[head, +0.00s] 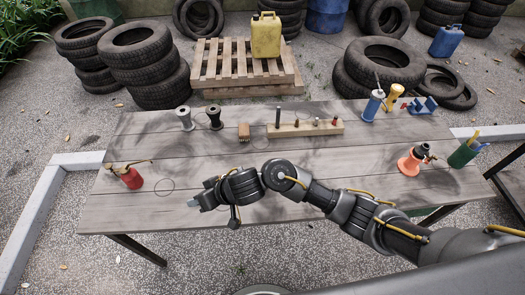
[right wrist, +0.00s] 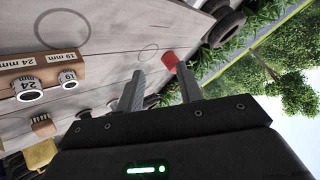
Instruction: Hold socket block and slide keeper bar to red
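The wooden socket block (head: 300,130) lies at the back middle of the table, with several small upright pieces on it and a taller dark one at its left end. In the right wrist view the block (right wrist: 70,67) is cut off at the left, with labels 24 mm and 19 mm beside two metal sockets (right wrist: 28,89). My right gripper (head: 193,203) is over the front left of the table, away from the block. In its wrist view its fingers (right wrist: 160,85) are apart and empty. My left gripper is out of view.
A red can (head: 131,178) stands at the left. A blue cylinder (head: 373,105), an orange jack-like tool (head: 412,161) and a green cup (head: 463,154) stand right. The middle is mostly bare.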

